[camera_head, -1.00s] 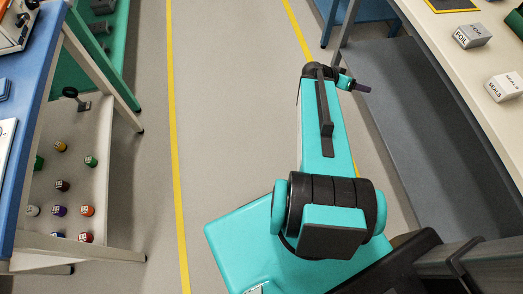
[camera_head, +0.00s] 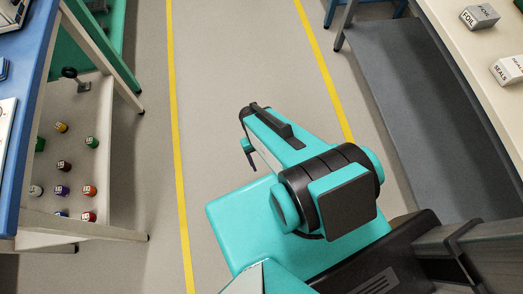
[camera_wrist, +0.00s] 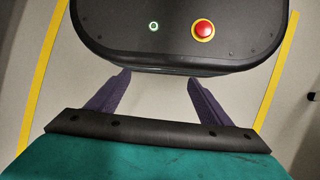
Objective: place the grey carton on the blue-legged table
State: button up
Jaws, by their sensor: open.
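A grey carton marked FOIL (camera_head: 480,17) sits on the pale bench top at the upper right of the head view. My gripper (camera_head: 251,160) hangs over the floor in the middle of the head view, well left of the carton and apart from it. In the wrist view my gripper (camera_wrist: 155,95) has its two purple fingers apart with nothing between them. Blue legs (camera_head: 330,12) show at the top edge of the head view; the table top they belong to is out of view.
A white SEALS carton (camera_head: 508,70) is on the right bench (camera_head: 460,60), nearer than the FOIL carton. A blue-topped bench (camera_head: 32,110) stands at left, with several small coloured jars on its lower shelf (camera_head: 95,110). Floor between the yellow lines is clear.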

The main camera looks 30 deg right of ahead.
jog(key=shift+s+a+f+n+y, duration=0.2)
jog(key=shift+s+a, duration=0.25)
jog(key=shift+a, duration=0.15)
jog(key=shift+s+a+f+n+y, duration=0.1)
jog(key=shift+s+a+n, duration=0.1)
jog(key=shift+s+a, duration=0.3)
jog(key=shift+o, duration=0.6)
jog(key=shift+w+a, duration=0.1)
jog(key=shift+w, duration=0.05)
